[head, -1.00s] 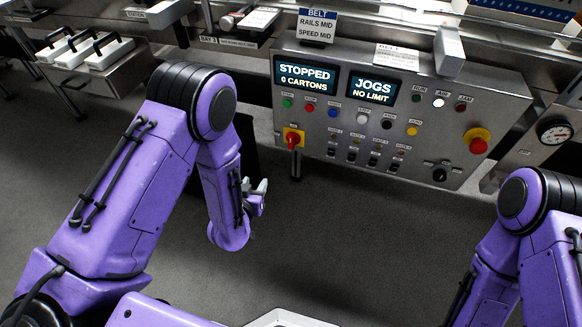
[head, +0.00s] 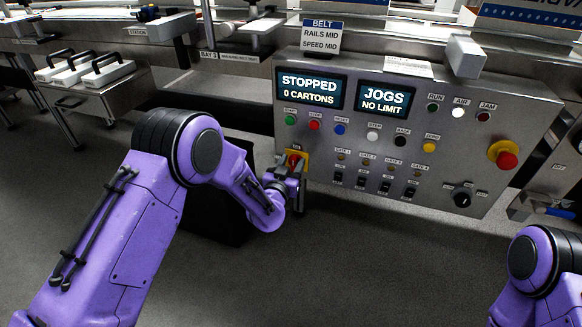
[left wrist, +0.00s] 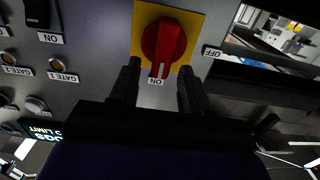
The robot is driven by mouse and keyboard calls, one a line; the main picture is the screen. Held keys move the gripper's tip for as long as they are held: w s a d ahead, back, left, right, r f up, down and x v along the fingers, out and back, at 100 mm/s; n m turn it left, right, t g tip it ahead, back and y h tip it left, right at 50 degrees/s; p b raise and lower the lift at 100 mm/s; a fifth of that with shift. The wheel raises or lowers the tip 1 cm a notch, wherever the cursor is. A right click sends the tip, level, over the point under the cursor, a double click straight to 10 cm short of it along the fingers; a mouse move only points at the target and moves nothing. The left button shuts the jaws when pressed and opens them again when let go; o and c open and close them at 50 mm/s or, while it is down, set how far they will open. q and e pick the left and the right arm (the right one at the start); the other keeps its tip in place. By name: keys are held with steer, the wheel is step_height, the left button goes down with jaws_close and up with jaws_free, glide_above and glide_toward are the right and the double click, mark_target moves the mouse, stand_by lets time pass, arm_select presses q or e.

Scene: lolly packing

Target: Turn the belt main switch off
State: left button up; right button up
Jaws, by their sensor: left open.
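The belt main switch (head: 294,158) is a red rotary knob on a yellow plate at the panel's lower left. In the left wrist view the red knob (left wrist: 163,42) has its white-marked handle pointing at the ON label (left wrist: 156,82); the OFF label (left wrist: 212,52) is to the right. My left gripper (head: 290,172) is at the switch. In the left wrist view its two dark fingers (left wrist: 158,82) are open, one on each side of the handle's end, with gaps showing. Of my right arm only a link shows; its gripper is out of view.
The control panel (head: 460,205) has a display reading STOPPED, 0 CARTONS (head: 310,88) and another reading JOGS, NO LIMIT (head: 384,100). Buttons and toggles sit right of the switch. A red emergency knob (head: 506,159) is far right. Open floor lies below the panel.

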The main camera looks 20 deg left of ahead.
arm_select(q)
jaws_close()
